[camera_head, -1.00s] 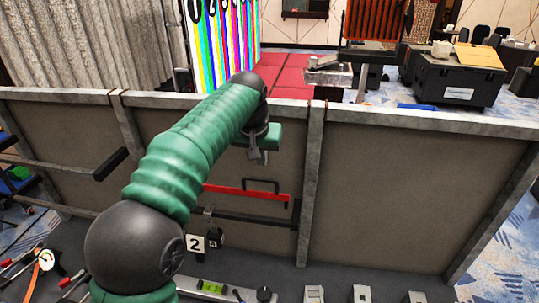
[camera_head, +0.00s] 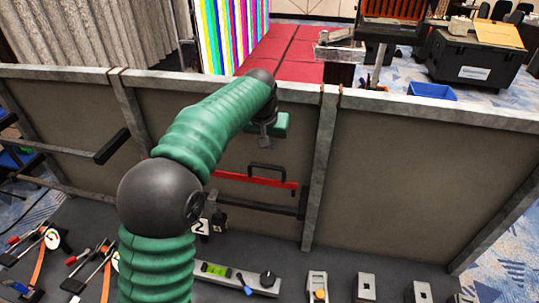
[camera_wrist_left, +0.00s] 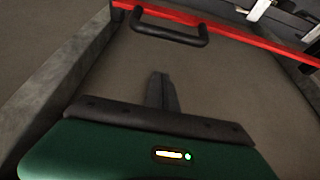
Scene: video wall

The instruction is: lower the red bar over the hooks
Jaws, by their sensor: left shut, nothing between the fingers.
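The red bar (camera_head: 250,180) with a black handle (camera_head: 267,167) on its top lies along the grey panel. Its left part is hidden behind my left arm. My left gripper (camera_head: 264,143) is shut and empty, above the handle and apart from it. In the left wrist view the red bar (camera_wrist_left: 240,36) and its handle (camera_wrist_left: 168,38) cross the top, beyond my closed fingertips (camera_wrist_left: 160,78). A dark horizontal rail (camera_head: 262,206) runs below the bar. I cannot make out the hooks clearly. My right gripper is not in view.
Metal posts (camera_head: 320,160) divide the panel. Another black-ended bar (camera_head: 112,146) sticks out at left. A placard with a 2 (camera_head: 201,227) stands below the rail. A green level (camera_head: 215,270), clamps and metal blocks lie on the dark bench. The right panel section is clear.

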